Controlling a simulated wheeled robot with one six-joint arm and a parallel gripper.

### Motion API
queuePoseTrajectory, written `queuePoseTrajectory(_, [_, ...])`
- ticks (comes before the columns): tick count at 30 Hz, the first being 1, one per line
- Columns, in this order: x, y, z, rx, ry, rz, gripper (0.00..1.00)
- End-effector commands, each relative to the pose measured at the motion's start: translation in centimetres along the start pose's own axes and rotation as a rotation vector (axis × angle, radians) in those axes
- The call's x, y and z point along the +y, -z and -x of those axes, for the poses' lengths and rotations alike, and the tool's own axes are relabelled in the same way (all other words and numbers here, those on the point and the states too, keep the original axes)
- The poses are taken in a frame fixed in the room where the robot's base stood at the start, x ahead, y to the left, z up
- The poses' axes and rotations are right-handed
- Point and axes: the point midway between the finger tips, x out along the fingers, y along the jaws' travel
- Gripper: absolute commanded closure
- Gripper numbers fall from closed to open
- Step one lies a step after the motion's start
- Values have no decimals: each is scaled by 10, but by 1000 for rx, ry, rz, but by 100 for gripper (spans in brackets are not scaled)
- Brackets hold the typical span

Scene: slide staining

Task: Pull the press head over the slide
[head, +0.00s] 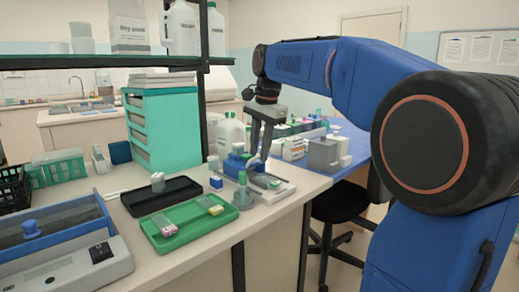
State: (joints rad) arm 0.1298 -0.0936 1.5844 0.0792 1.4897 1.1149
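The press (283,192) is a low, light-coloured base near the front right edge of the bench, with a dark area on top. A blue block, which looks like the press head (235,165), stands at its back left. My gripper (259,157) points down over the press, with its fingertips beside the blue block. Its two grey fingers show a gap, but whether they touch or grip the block is unclear at this size. A slide on the press cannot be made out clearly.
A green tray (190,237) with small items and a black tray (133,204) lie to the left. Teal drawers (172,130) and a dark shelf post (204,95) stand behind.

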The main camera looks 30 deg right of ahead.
Motion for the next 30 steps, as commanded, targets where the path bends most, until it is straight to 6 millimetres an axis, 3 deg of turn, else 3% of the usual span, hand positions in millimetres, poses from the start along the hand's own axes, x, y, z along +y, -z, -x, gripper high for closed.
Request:
queuePoseTrajectory(5, [0, 0, 0, 0, 0, 0, 74])
queuePoseTrajectory(9, [0, 0, 0, 0, 0, 0, 100])
queuePoseTrajectory(30, [0, 0, 1, 0, 1, 0, 100])
